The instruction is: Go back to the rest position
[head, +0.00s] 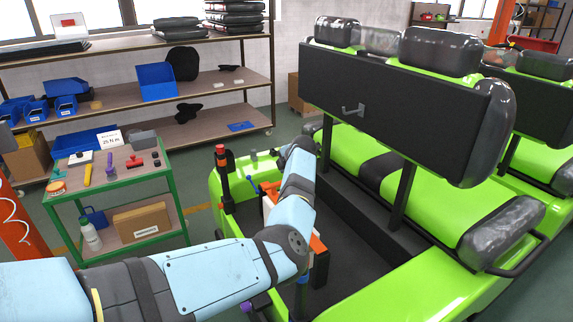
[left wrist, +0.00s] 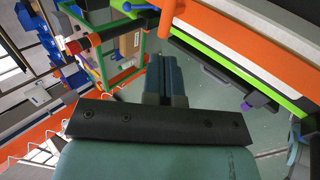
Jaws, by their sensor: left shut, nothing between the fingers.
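My left arm (head: 215,275) comes in from the lower left in the head view and bends up over the front of the green cart (head: 455,205). In the left wrist view my left gripper (left wrist: 162,62) has its two dark fingers together with nothing between them. It points past the cart's edge toward the floor and the tool trolley. In the head view I cannot clearly make out its fingers. My right gripper is in neither view.
A green tool trolley (head: 118,185) stands left of the cart, with tools and a bottle (head: 90,235). Shelves (head: 205,85) with blue bins are behind. The cart's black seat back (head: 395,95) rises right of my arm. A strip of floor lies between trolley and cart.

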